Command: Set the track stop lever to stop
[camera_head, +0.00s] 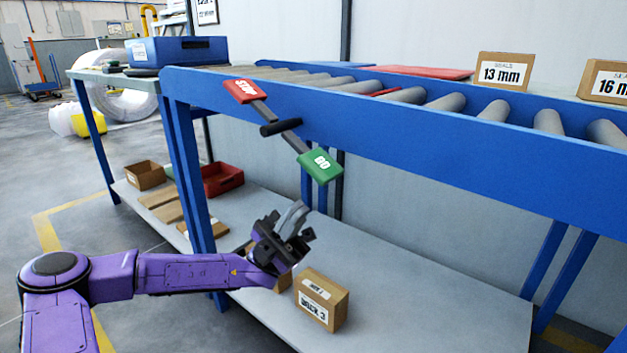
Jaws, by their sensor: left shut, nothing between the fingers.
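The track stop lever (280,127) is on the side of the blue roller track. Its dark handle crosses a grey bar that runs between two plates. The red STOP plate (244,91) is at the upper left end, and the green GO plate (320,166) is at the lower right end. The handle lies between them, touching neither plate. My left gripper (297,210) is below the green plate, fingers pointing up, shut and empty, apart from the lever. My right gripper is not in view.
The blue roller track (420,135) spans the right side above a grey lower shelf (420,290). A cardboard box (321,300) stands on that shelf near my left gripper. A blue bin (178,51) sits on the table at left. Open floor lies at left.

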